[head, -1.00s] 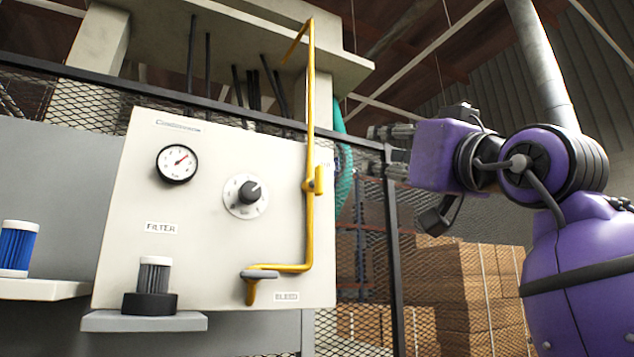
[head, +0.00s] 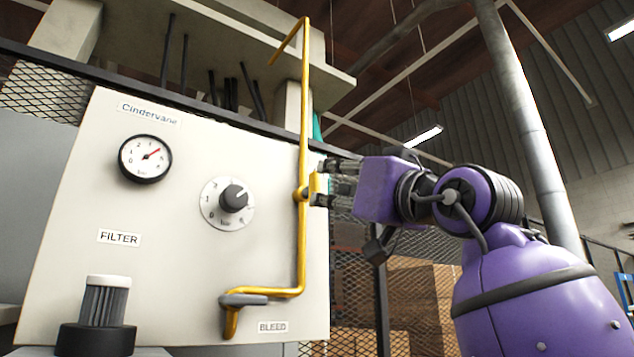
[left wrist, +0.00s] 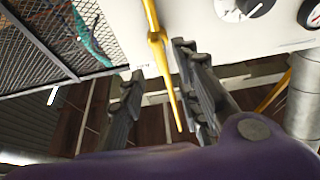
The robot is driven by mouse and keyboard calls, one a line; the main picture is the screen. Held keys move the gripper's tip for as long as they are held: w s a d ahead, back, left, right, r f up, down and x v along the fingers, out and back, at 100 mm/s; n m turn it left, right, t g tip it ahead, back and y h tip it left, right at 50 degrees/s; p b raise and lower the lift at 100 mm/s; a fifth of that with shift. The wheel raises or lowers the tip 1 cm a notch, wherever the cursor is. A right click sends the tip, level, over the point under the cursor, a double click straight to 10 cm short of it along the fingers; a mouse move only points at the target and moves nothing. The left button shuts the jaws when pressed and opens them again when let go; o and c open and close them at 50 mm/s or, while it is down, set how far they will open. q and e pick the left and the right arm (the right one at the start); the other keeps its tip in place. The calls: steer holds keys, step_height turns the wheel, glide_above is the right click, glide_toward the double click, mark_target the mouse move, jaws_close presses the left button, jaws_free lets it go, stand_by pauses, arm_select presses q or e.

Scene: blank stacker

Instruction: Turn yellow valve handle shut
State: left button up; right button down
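The yellow valve handle (head: 318,188) is a short upright bar on the tall yellow pipe (head: 304,110), at the right edge of the pale panel (head: 200,270). My left gripper (head: 322,182) is at the handle from the right in the head view; its fingertips appear just above and beside it. Contact cannot be told. In the left wrist view, my left gripper (left wrist: 155,85) has its two dark fingers spread apart, with the yellow pipe (left wrist: 152,18) seen running through the gap. Nothing is clearly clamped. My right gripper is not in view.
The panel carries a gauge (head: 145,158), a grey knob (head: 233,198) and a grey bleed lever (head: 245,299) on the lower pipe. A filter (head: 103,308) stands at lower left. Mesh fence (head: 350,240) and cardboard boxes (head: 425,300) lie behind my arm.

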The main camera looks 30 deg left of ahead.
mark_target(319, 185)
arm_select(q)
steer(key=x, duration=0.4)
steer(key=shift+s+a+r+p, duration=0.1)
steer(key=shift+a+r+p, duration=0.15)
steer(key=shift+p, duration=0.15)
steer(key=shift+w+a, duration=0.35)
steer(key=shift+a, duration=0.1)
jaws_close()
